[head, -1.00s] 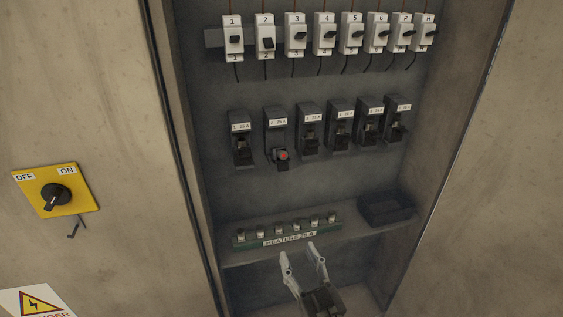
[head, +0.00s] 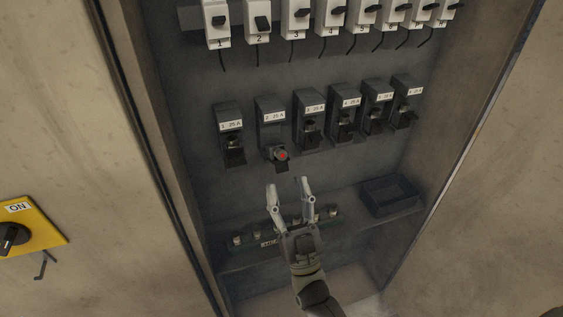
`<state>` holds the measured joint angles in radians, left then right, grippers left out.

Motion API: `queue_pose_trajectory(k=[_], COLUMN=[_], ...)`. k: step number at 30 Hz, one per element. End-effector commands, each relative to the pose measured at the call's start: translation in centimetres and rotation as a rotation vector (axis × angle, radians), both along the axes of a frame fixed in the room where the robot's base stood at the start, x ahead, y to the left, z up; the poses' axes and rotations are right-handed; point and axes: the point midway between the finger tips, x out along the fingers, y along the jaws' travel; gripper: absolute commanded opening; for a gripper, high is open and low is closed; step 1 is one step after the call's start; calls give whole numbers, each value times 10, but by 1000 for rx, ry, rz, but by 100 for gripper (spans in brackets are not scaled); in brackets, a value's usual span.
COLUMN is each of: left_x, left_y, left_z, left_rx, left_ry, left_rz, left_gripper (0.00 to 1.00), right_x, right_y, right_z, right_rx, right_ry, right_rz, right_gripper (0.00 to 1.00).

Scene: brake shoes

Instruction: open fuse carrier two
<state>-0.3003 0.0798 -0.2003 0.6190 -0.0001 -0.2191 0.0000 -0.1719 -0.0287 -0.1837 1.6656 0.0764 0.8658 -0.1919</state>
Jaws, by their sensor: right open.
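Fuse carrier two (head: 271,122) is a dark holder in the middle row, second from the left, with a white label. A red round spot (head: 282,155) shows at its lower front, where a dark part juts out lower than on its neighbours. My right gripper (head: 288,183) is open and empty, its two pale fingers pointing up, below and slightly right of carrier two in the picture. I see no contact between them. My left gripper is not in view.
Other fuse carriers stand close on either side, such as carrier one (head: 230,130) and carrier three (head: 309,118). White breakers (head: 257,22) line the top. A fuse rack (head: 237,246), partly hidden by my gripper, and an empty dark tray (head: 390,194) sit on the shelf.

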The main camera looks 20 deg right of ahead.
Motion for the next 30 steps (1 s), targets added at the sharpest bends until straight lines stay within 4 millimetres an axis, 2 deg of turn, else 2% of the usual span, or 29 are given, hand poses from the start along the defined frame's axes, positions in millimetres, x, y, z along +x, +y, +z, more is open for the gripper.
queue_pose_trajectory(k=[1, 3, 8, 20, 28, 30], left_x=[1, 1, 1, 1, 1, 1], left_y=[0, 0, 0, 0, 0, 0], left_z=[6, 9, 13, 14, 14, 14], left_rx=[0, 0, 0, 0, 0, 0], left_ry=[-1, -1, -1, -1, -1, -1], left_rz=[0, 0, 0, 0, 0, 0], left_gripper=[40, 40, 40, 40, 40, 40], right_x=[7, 16, 30, 36, 35, 35], right_y=[0, 0, 1, 1, 1, 1], right_z=[11, 19, 31, 35, 35, 35], right_rx=[1, 1, 1, 0, 0, 0], right_ry=[-4, -2, -1, 2, 2, 2], right_rz=[-1, -1, -1, 0, 0, 0], right_gripper=[46, 46, 46, 46, 13, 10])
